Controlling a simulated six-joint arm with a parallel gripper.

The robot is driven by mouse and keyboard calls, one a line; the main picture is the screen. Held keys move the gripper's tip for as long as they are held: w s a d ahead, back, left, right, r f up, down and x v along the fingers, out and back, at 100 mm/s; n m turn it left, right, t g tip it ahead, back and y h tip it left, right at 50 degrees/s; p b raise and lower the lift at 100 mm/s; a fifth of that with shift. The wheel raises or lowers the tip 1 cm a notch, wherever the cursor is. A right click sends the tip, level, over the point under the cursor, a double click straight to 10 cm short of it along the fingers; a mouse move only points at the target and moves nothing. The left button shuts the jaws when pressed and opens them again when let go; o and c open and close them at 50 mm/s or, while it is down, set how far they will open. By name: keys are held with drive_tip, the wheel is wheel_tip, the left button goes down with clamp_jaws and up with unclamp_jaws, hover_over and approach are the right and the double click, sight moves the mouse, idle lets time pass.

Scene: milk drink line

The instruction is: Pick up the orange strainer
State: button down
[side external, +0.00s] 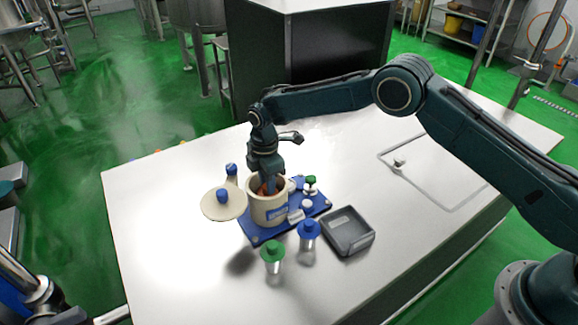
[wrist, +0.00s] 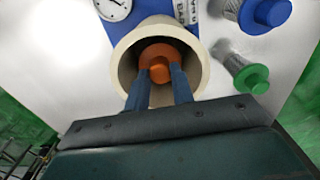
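The orange strainer (wrist: 158,60) is inside a cream cup (side external: 268,208), and its round orange top shows within the cup's rim in the wrist view. In the side external view only a small bit of orange shows at the cup's mouth. My gripper (wrist: 160,75) points down into the cup, with a blue finger on each side of the orange top. The fingers are apart, and their tips reach the orange part's edges. I cannot tell whether they press on it. The lower part of the strainer is hidden in the cup.
The cup stands on a blue board (side external: 258,237). A cream round lid (side external: 224,203) with a blue knob is at its left. Green-topped (side external: 272,254) and blue-topped (side external: 308,234) metal containers and a grey tray (side external: 348,232) stand in front. The table's left side is clear.

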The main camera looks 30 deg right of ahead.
drive_tip(key=shift+r, duration=0.1)
wheel_tip(320, 180, up, 20)
idle(1.0)
drive_tip(key=shift+d, duration=0.15)
idle(0.4)
